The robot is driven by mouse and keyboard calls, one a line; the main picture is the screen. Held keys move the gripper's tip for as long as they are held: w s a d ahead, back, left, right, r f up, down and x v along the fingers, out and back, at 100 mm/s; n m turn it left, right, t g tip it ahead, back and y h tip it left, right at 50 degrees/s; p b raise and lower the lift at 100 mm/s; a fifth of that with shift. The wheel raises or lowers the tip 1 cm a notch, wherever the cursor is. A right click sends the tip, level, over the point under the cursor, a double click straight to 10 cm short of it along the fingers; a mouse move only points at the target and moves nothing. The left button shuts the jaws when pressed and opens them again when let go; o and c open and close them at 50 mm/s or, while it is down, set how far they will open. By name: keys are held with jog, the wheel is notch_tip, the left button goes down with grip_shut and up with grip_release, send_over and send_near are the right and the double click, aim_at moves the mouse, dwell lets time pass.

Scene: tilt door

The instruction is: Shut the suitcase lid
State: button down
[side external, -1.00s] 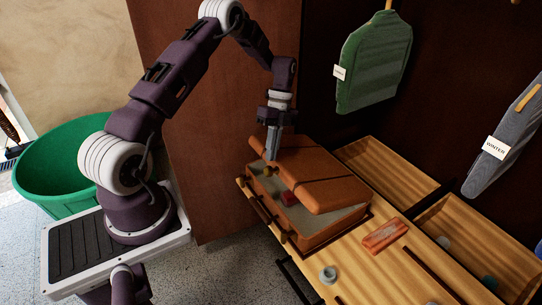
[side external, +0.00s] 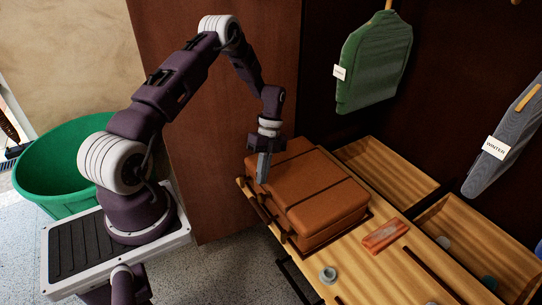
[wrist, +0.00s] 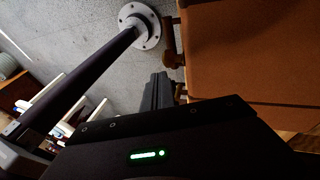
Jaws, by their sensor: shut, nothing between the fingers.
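The brown suitcase (side external: 320,205) lies on the wooden dresser top in the side view. Its lid (side external: 308,180) is down on the base, and I see no open gap between them. The suitcase's brown surface also fills the upper right of the wrist view (wrist: 250,50). My gripper (side external: 263,180) is shut and empty, pointing down at the suitcase's front left edge, close to the lid. I cannot tell whether it touches. In the wrist view the fingers (wrist: 157,92) are beside the suitcase's edge.
Open wooden compartments (side external: 385,165) lie behind and right of the suitcase. A small reddish-brown block (side external: 384,235) and a round grey knob-like item (side external: 328,275) are on the dresser. A green garment (side external: 373,62) hangs above. A green tub (side external: 70,160) stands far left.

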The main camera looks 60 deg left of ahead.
jog(key=shift+r, duration=0.1)
jog(key=a+r, duration=0.3)
jog(key=r, duration=1)
jog(key=shift+a+r, duration=0.2)
jog(key=shift+a, duration=0.1)
jog(key=w+r+t+y, duration=0.2)
jog(key=w+r+y, duration=0.25)
jog(key=r, duration=0.25)
jog(key=s+d+r+n+t, duration=0.3)
jog(key=s+d+r+n, duration=0.3)
jog(key=d+r, duration=0.35)
jog(key=s+d+r+n+t, duration=0.2)
jog(key=s+d+n, duration=0.3)
jog(key=s, duration=0.3)
jog(key=s+d+r+n+t+h, duration=0.1)
jog(key=s+d+r+n+t, duration=0.1)
jog(key=s+d+n, duration=0.4)
jog(key=s+d, duration=0.1)
jog(key=s, duration=0.2)
jog(key=shift+s+d+r+t, duration=0.15)
jog(key=shift+d+r+t, duration=0.05)
jog(key=shift+r+t, duration=0.1)
